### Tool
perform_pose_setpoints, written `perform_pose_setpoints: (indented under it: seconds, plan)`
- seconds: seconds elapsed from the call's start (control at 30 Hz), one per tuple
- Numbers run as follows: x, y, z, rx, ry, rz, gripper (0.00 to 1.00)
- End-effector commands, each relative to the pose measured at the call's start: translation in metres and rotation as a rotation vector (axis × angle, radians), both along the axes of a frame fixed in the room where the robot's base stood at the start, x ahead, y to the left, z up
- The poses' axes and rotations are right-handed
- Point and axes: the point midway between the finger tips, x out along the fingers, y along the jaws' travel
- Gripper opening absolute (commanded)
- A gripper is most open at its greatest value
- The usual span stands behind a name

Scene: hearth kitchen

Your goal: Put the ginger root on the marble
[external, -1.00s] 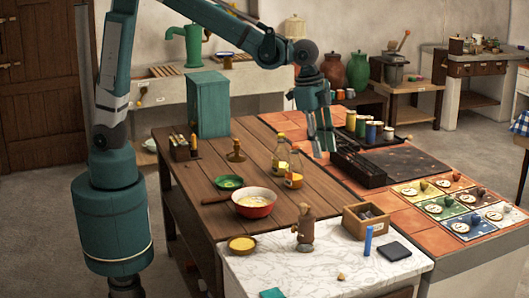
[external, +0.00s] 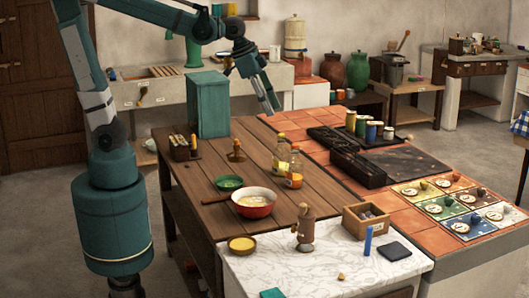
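The white veined marble slab (external: 270,268) covers the front end of the counter. A small tan lump (external: 341,276) lies on it near the front edge, and another small pale brown lump (external: 409,137) lies at the back right beyond the spice jars. Both are too small to tell which, if either, is the ginger root. My gripper (external: 269,108) points down over the back of the wooden worktop, behind the oil bottles and far from the marble. Its fingers look close together from this side, and I cannot tell whether they are open or hold anything.
A pepper mill (external: 305,229), a wooden box (external: 366,220), a blue cylinder (external: 368,241) and a dark square (external: 394,251) stand around the marble. A red bowl (external: 256,209) and bottles (external: 281,156) occupy the wooden top. A black rack (external: 357,167) stands right of it. The marble's middle is fairly clear.

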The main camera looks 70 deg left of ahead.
Motion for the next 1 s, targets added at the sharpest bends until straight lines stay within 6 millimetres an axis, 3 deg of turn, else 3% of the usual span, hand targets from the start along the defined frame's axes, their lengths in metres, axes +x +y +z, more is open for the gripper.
perform_pose_setpoints:
  seconds: [0.1,0.5,0.8,1.0]
  plan:
    - [-0.017,0.028,0.001,-0.017,-0.02,0.063,0.27]
    - [-0.07,0.102,-0.007,-0.076,-0.092,0.263,0.27]
    - [-0.111,0.147,-0.022,-0.118,-0.149,0.409,0.27]
    - [-0.13,0.166,-0.031,-0.138,-0.179,0.479,0.27]
